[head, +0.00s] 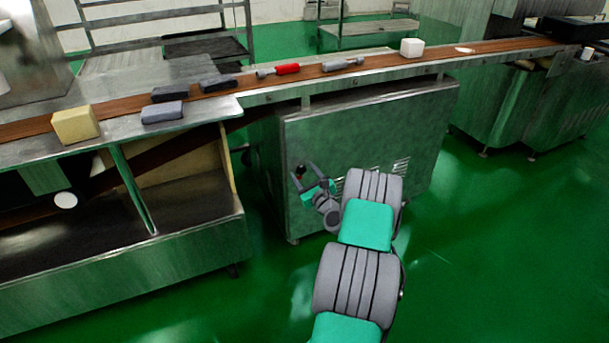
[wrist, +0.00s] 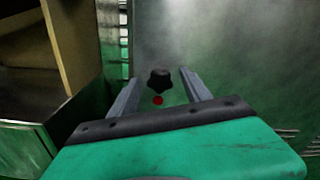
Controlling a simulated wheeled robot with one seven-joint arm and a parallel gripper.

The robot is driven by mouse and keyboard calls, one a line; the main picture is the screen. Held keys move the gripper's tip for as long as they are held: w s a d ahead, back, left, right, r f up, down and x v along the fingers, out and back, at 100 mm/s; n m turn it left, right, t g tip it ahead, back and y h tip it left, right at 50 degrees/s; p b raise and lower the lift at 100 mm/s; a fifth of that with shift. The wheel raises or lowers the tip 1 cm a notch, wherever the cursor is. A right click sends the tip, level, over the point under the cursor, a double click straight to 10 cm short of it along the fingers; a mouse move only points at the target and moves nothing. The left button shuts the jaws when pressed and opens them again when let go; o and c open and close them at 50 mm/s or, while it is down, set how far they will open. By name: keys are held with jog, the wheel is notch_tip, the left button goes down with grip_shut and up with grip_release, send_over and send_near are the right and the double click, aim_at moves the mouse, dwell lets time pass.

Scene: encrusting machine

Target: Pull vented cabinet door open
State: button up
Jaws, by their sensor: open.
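The vented cabinet door (head: 360,140) is a grey-green metal panel under the conveyor, with slotted vents (head: 400,167) partly hidden behind my arm. It looks closed. In the wrist view the door panel (wrist: 230,60) fills the right side. A black star-shaped knob (wrist: 159,79) is on it, with a small red spot (wrist: 157,100) just below. My gripper (head: 306,178) is at the left part of the door, by the knob. In the wrist view my gripper (wrist: 158,82) is open, with one finger on each side of the knob. I cannot tell whether the fingers touch it.
A brown conveyor belt (head: 375,57) runs above the door, bearing several small blocks and tools. An open-shelved metal bench (head: 190,237) stands left of the cabinet. Green floor (head: 500,250) to the right is clear.

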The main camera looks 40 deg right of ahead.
jog(key=shift+c, duration=0.2)
grip_shut()
dwell(0.3)
jog(key=shift+d, duration=0.1)
dwell(0.7)
